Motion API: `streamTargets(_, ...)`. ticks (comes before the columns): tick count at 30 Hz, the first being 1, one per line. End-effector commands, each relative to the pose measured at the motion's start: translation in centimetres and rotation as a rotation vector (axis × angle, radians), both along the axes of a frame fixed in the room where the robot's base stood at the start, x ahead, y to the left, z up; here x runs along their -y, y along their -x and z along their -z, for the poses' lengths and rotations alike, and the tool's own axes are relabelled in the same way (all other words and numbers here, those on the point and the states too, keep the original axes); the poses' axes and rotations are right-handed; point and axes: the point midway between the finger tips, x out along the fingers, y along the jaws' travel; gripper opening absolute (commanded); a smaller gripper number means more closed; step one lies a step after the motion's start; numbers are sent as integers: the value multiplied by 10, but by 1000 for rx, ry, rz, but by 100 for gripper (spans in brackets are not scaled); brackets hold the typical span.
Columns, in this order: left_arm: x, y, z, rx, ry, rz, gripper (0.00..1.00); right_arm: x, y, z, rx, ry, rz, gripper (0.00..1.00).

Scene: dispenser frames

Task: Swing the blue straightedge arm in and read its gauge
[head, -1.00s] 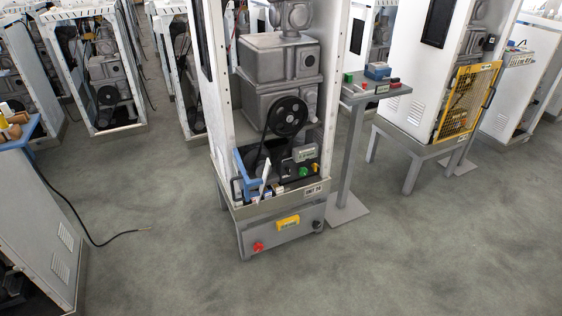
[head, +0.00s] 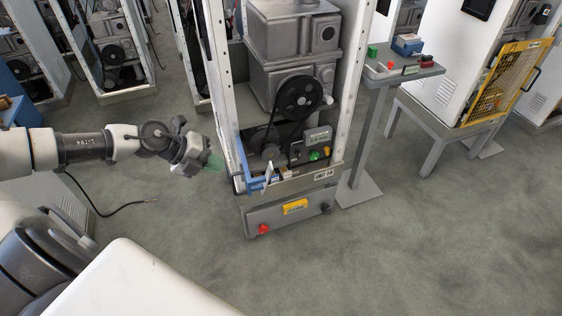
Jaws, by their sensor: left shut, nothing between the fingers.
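The blue straightedge arm (head: 256,184) is at the lower left front corner of the middle dispenser frame (head: 228,120), low beside the opening. A small white piece stands upright against it; I cannot tell whether this is its gauge, and no reading is legible. My left gripper (head: 208,161) is to the left of the frame, apart from the blue arm, at about its height or slightly above. It is shut and empty, with a greenish tint at its tips. My right gripper is not in view.
Inside the frame are a black pulley (head: 299,97) and a grey control box (head: 318,137) with green and yellow buttons. A red button (head: 263,229) is on the base. A side table (head: 408,70) stands to the right. A black cable lies on the floor at left. Floor in front is clear.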

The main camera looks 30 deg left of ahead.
Motion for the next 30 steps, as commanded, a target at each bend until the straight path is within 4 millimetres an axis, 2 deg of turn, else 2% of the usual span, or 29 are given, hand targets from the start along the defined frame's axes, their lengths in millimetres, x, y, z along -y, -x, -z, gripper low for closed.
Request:
streamTargets(8, 15, -14, 15, 3, 4, 3, 0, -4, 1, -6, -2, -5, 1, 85)
streamTargets(20, 53, -51, 64, 1, 5, 0, 0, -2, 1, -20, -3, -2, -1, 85)
streamTargets(24, 68, -66, 64, 3, 2, 1, 0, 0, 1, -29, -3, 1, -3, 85)
streamTargets(30, 79, -77, 66, 0, 0, 1, 0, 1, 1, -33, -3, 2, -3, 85)
